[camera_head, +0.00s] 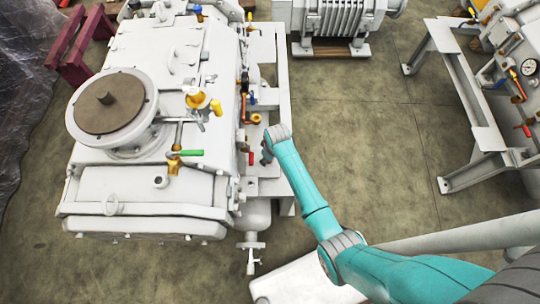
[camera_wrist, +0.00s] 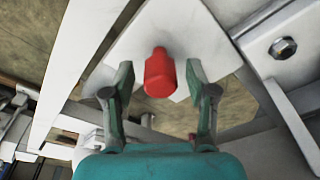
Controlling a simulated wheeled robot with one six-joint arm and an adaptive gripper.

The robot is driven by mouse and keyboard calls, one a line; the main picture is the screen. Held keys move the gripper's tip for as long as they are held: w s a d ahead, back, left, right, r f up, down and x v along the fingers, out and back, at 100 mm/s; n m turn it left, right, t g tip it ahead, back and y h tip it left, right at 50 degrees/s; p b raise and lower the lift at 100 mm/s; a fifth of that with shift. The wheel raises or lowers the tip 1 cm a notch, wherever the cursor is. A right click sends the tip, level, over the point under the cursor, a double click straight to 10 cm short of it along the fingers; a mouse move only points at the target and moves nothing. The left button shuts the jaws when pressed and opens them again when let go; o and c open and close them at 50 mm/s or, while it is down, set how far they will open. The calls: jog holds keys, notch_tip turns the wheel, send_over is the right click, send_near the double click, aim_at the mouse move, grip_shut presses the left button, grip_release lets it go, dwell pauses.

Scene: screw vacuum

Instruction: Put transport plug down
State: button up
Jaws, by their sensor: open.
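A red plug (camera_wrist: 159,75), which I take as the transport plug, shows in the wrist view. It sits between the fingertips of my gripper (camera_wrist: 160,70), in front of a white flat part (camera_wrist: 165,28). The two fingers are spread, with a visible gap on each side of the plug. In the head view my gripper (camera_head: 266,159) is small and partly hidden by my wrist, beside the right side of the large white vacuum machine (camera_head: 195,190). I cannot make out the plug for sure there.
A bolted white beam (camera_wrist: 283,47) is close on the right in the wrist view. Pipes and coloured valve handles (camera_head: 216,106) line the machine's right side. A white frame (camera_head: 470,100) stands at the far right. The floor (camera_head: 365,130) between is clear.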

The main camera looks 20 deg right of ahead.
notch_tip(320, 180, up, 12)
jog(key=s, duration=0.1)
jog(key=shift+s+d, duration=0.35)
jog(key=s+m+t, duration=0.2)
jog(key=s+t, duration=0.5)
jog(key=s, duration=1.4)
jog(key=s+r+m+t, duration=0.1)
jog(key=s+r+t, duration=0.2)
jog(key=s+r, duration=0.4)
jog(key=s+r+m+t, duration=0.1)
jog(key=s+r+t, duration=0.2)
jog(key=s+r, duration=0.5)
notch_tip(320, 180, up, 9)
jog(key=shift+s+f+h, duration=0.1)
jog(key=shift+s+h, duration=0.1)
jog(key=shift+h, duration=0.2)
